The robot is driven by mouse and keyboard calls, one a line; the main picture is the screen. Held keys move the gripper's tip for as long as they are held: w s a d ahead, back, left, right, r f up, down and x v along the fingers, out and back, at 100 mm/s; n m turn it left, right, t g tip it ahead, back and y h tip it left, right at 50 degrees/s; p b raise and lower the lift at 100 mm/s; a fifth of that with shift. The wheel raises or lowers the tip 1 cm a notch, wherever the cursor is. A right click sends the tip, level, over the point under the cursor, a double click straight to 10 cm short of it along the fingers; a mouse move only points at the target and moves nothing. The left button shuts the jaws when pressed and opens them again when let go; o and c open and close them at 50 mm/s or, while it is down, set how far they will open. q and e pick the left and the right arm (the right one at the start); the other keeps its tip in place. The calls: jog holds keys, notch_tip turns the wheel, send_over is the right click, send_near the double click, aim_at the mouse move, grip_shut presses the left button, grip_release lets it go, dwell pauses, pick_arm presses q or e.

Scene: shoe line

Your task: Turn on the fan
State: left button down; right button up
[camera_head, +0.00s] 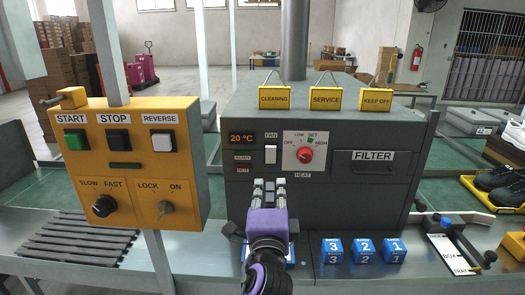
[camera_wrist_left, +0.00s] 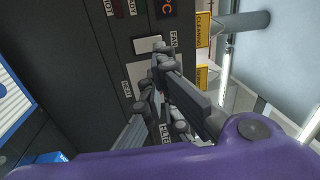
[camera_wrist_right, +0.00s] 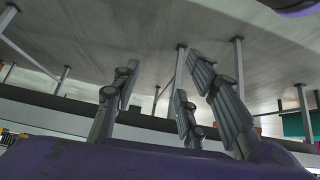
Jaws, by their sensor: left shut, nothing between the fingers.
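The fan switch (camera_head: 270,154) is a white rocker under the FAN label on the dark grey heater box (camera_head: 345,185). In the left wrist view the white switch (camera_wrist_left: 148,44) lies just beyond my fingertips. My left gripper (camera_head: 269,186) is shut and empty, pointing at the panel just below the switch. I cannot tell whether the fingertips touch the panel.
A red heat dial (camera_head: 305,155) sits right of the switch, and a display (camera_head: 242,139) reads 20 °C to its left. A yellow control box (camera_head: 130,165) stands at the left. Blue numbered blocks (camera_head: 363,250) lie on the bench to the right of my left gripper.

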pick_arm(q)
send_near(271, 149)
jog(key=shift+m, duration=0.4)
jog(key=w, duration=0.4)
jog(key=w+r, duration=0.1)
jog(key=w, duration=0.1)
jog(key=shift+w+r, duration=0.1)
jog(key=shift+w, duration=0.3)
pick_arm(e)
jog(key=shift+s+d+f, duration=0.15)
jog(key=shift+s+d, duration=0.05)
jog(key=shift+s, duration=0.35)
